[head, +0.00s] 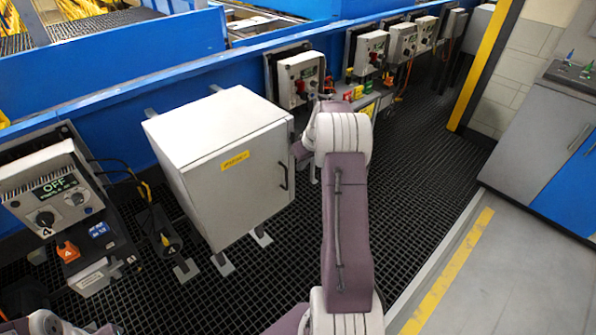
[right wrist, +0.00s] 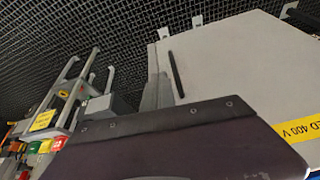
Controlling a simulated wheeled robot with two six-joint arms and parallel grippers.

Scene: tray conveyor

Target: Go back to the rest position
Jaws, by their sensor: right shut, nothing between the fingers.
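My right arm rises from the bottom of the head view and bends at its elbow beside the grey cabinet (head: 232,182). My right gripper (head: 314,172) is small and partly hidden behind the arm, near the cabinet's right side. It is shut and empty. In the right wrist view, one of my purple arm links fills the lower middle, with the cabinet (right wrist: 235,65) and its dark handle behind it; I cannot make out the fingers there. Only parts of my left arm show at the bottom left of the head view; its gripper is not seen.
The blue conveyor frame (head: 110,62) runs along the back. Several control boxes hang on it, one at the left (head: 48,190) reading OFF. Black grid matting (head: 425,150) covers the floor. A grey and blue bench (head: 545,140) stands at the right, past a yellow floor line.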

